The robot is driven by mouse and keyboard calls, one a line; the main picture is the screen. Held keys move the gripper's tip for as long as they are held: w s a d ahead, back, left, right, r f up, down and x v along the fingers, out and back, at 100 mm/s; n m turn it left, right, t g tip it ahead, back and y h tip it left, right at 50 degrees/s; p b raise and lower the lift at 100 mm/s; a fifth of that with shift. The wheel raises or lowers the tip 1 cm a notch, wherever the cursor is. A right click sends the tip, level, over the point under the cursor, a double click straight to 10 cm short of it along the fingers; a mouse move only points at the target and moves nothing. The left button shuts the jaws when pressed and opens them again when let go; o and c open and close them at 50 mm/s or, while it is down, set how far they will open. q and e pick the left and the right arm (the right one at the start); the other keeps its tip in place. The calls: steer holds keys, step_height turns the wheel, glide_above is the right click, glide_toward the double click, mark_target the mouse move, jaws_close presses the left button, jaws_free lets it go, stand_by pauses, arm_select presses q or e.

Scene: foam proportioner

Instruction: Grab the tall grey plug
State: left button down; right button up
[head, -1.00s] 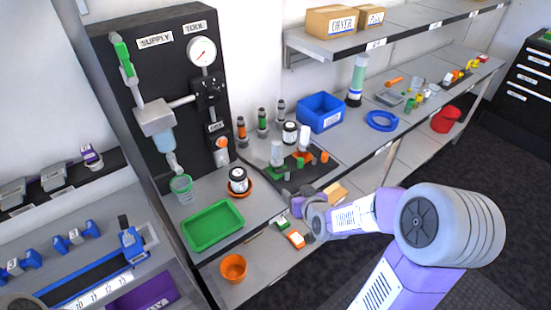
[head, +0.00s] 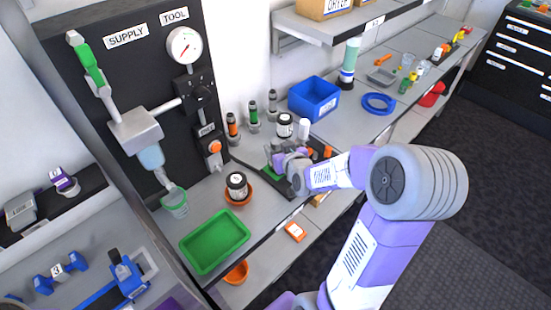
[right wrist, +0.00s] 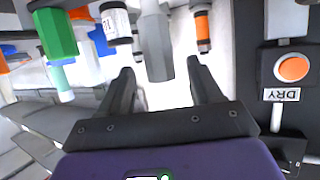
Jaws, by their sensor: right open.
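My right gripper (right wrist: 160,70) is open, and I see no contact with the plug. In the head view my right gripper (head: 279,162) is over the dark board on the bench, and it hides much of the plugs there. A green faceted plug (right wrist: 55,33) stands to the left in the wrist view. My left gripper is not in view.
A black-and-white jar (right wrist: 116,22) and an orange-banded bottle (right wrist: 203,28) stand near the grey plug. The black panel has an orange DRY button (right wrist: 292,68). A green tray (head: 215,241), a jar in an orange dish (head: 237,188) and a blue bin (head: 314,96) surround the board.

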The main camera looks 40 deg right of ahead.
steer(key=shift+x, duration=1.55)
steer(key=shift+c, duration=0.3)
jaws_close()
